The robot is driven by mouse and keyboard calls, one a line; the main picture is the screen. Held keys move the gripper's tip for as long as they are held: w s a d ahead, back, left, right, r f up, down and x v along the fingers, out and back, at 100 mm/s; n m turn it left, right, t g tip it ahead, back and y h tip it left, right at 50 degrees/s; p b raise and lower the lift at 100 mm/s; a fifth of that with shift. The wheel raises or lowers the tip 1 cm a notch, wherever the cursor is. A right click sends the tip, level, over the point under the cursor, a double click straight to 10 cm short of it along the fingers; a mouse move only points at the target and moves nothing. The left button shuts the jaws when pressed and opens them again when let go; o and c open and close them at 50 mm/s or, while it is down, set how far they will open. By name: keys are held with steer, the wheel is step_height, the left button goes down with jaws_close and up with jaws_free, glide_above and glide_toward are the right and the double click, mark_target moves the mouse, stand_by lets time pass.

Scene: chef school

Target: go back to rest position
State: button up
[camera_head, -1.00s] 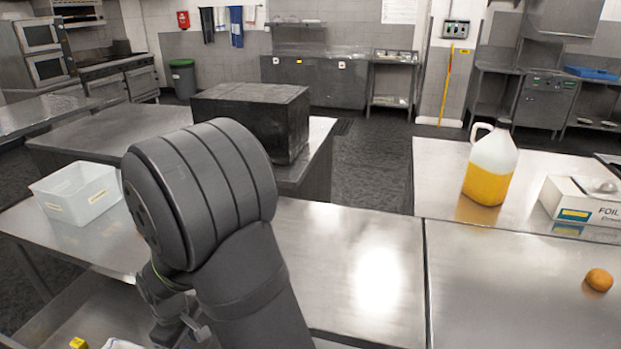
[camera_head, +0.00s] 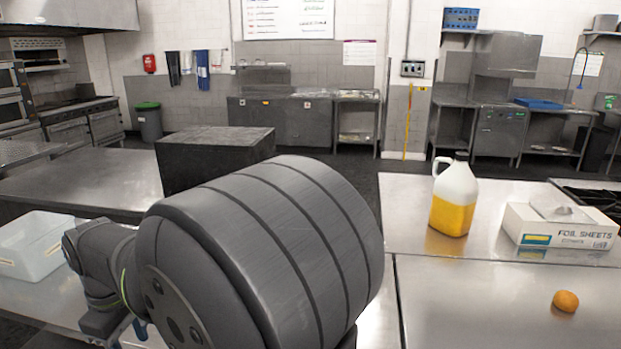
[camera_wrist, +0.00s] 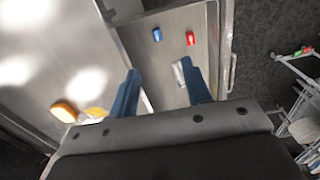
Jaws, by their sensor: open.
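My gripper (camera_wrist: 159,70) is open in the wrist view, with its two blue fingers apart and nothing between the tips. It hangs above steel surfaces. In the head view my large grey arm joint fills the lower middle, and the gripper is mostly hidden at the lower left edge. The task names no object to handle.
A white plastic tub (camera_head: 32,245) stands left, beside my arm. A black box (camera_head: 212,155) is behind. Small blue (camera_wrist: 157,34) and red (camera_wrist: 190,38) items lie below my gripper.

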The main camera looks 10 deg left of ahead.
steer(key=w+d+r+n, duration=0.1)
steer(key=w+r, duration=0.3)
steer(key=w, duration=0.7)
steer(key=shift+d, duration=0.45)
